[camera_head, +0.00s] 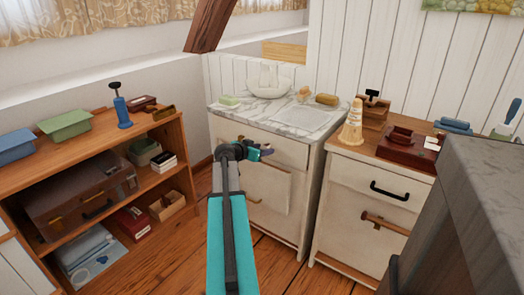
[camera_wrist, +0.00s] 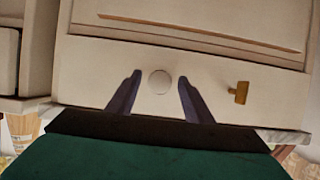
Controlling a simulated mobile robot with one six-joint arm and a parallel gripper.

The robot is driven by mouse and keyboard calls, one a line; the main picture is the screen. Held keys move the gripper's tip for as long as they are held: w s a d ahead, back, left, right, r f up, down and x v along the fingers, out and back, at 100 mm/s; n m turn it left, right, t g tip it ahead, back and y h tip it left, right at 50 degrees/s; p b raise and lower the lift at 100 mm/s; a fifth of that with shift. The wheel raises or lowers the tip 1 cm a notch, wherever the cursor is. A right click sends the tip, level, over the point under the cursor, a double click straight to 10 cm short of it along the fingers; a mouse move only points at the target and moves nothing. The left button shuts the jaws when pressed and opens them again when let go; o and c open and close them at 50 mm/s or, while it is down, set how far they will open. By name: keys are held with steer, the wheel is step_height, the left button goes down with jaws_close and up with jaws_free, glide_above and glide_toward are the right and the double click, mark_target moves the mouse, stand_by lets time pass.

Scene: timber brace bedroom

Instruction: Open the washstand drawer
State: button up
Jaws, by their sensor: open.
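The washstand (camera_head: 312,160) is a cream cabinet with a marble top, in the middle of the head view. Its drawer front (camera_head: 285,149) lies just under the top and looks closed. In the wrist view the drawer front (camera_wrist: 90,75) fills the middle, with a round pale knob (camera_wrist: 159,83) and a small brass catch or key (camera_wrist: 239,93) to its right. My gripper (camera_head: 264,151) is open in front of the drawer. In the wrist view its fingers (camera_wrist: 158,79) stand on either side of the knob, with visible gaps; depth to the knob is unclear.
A basin (camera_head: 268,82), soap (camera_head: 229,101) and a brush (camera_head: 326,99) sit on the washstand top. A second cabinet (camera_head: 365,190) with a black handle stands right. A wooden shelf unit (camera_head: 165,130) with boxes stands left. A grey slab-topped block (camera_head: 485,190) is at near right.

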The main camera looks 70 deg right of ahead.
steer(key=shift+c, duration=0.4)
jaws_close()
